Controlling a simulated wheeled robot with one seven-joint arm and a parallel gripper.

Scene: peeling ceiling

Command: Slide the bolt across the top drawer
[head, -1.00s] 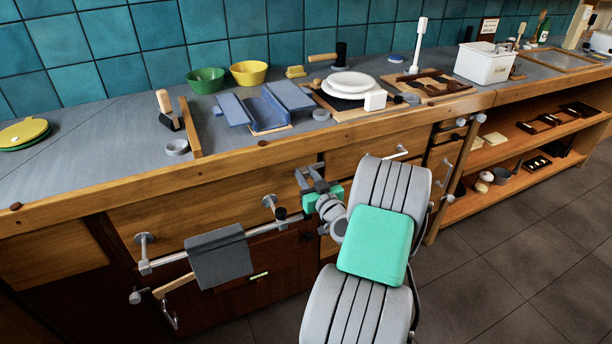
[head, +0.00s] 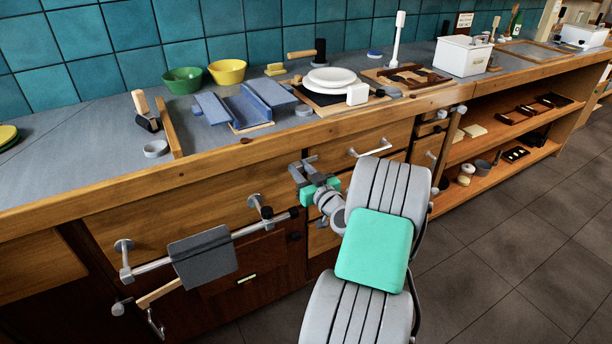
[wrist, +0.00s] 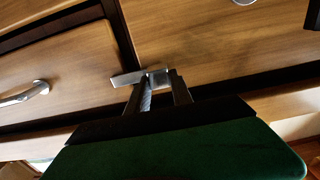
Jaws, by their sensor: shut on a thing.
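My gripper (head: 304,172) is at the drawer fronts under the counter, near the dark gap between two wooden drawers. In the wrist view my gripper (wrist: 160,82) has its two dark fingers close together at a short pale metal bar (wrist: 124,79), which I take to be the bolt. The fingers are shut on it, and its part between them is mostly hidden. The bar lies roughly level near the gap between the drawer fronts. A top drawer (head: 185,195) shows left of my gripper and another drawer (head: 345,150) to its right; I cannot tell whether the bar spans both.
A rail (head: 150,267) with a hanging grey cloth (head: 203,257) sticks out in front of the left drawer. A bar handle (head: 370,150) projects from the right drawer. The counter edge (head: 250,155) overhangs above. The tiled floor (head: 500,240) at right is clear.

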